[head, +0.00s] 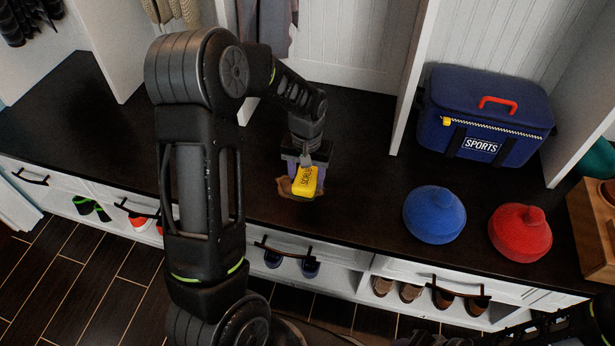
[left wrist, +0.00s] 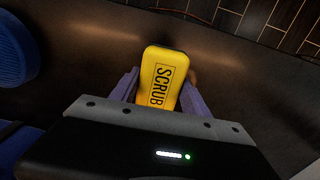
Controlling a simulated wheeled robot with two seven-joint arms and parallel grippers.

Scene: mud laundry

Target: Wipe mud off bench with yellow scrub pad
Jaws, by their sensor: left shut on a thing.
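The yellow scrub pad (head: 305,181), lettered SCRUB, is held between the purple fingers of my left gripper (head: 304,170). The pad is down at the dark bench top (head: 350,215), near its front edge; exact contact is hard to tell. A brown mud patch (head: 284,187) shows on the bench beside and partly under the pad. In the left wrist view the pad (left wrist: 160,76) sits between both fingers, with a little brown at its right side. The pad and gripper hide part of the patch. My right gripper is not seen.
A blue hat (head: 434,214) and a red hat (head: 520,232) stand on the bench to the right. A blue SPORTS bag (head: 485,115) is behind them. White dividers (head: 416,75) rise at the back. A wooden crate (head: 592,230) is at far right. The bench left of my arm is clear.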

